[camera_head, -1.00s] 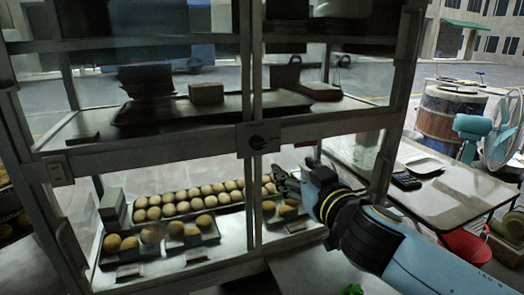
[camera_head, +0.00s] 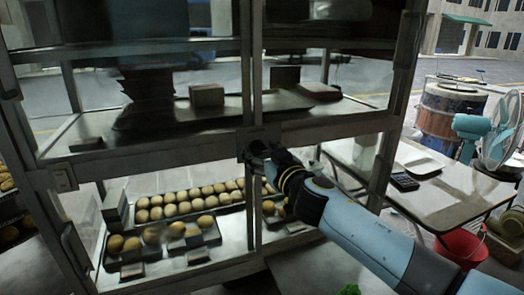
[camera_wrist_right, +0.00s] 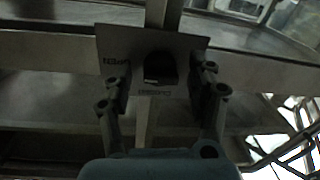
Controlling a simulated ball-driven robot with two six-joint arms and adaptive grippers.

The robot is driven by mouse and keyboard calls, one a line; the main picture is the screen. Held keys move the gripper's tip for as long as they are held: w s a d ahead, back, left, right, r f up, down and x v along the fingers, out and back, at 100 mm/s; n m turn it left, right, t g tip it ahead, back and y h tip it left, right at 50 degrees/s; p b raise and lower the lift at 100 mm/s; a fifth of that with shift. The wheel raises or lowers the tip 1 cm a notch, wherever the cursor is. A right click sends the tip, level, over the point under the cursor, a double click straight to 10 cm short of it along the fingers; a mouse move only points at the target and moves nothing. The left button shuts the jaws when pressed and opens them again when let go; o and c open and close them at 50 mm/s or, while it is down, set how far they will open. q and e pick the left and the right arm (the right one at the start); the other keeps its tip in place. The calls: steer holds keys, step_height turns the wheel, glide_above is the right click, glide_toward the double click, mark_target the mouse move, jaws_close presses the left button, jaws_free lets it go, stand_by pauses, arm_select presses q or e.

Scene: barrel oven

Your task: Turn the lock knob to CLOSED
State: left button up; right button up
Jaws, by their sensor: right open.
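The lock plate (camera_head: 245,137) sits where the cabinet's middle rail and centre post cross. In the right wrist view it is a grey plate (camera_wrist_right: 186,45) with a dark knob (camera_wrist_right: 159,67) at its middle. The knob has a light mark near its lower edge. Small printed words stand left of and below the knob, too blurred to read surely. My right gripper (camera_head: 260,158) is at the lock and hides most of it in the head view. In the wrist view the right gripper (camera_wrist_right: 160,86) is open, with one finger on each side of the knob. I cannot tell any contact. My left gripper is not visible.
The glass cabinet holds trays of round buns (camera_head: 185,204) below and dark trays (camera_head: 150,118) above. To the right stand a table (camera_head: 450,192), a teal fan (camera_head: 497,135), a red bucket (camera_head: 462,248) and a barrel (camera_head: 446,115).

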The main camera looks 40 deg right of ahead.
steer(key=c, duration=1.1)
steer(key=shift+c, duration=0.2)
steer(key=n+p, duration=0.1)
steer(key=n, duration=0.3)
steer(key=shift+n, duration=0.3)
steer(key=n+g+p, duration=0.1)
steer(key=n, duration=0.3)
steer(key=shift+r, duration=0.1)
steer(key=n+p, duration=0.1)
steer(key=n, duration=0.3)
steer(key=shift+n+h, duration=0.3)
steer(key=shift+h, duration=0.1)
steer(key=shift+a+n+h+p, duration=0.1)
steer(key=shift+n+h+p, duration=0.3)
steer(key=shift+n, duration=1.5)
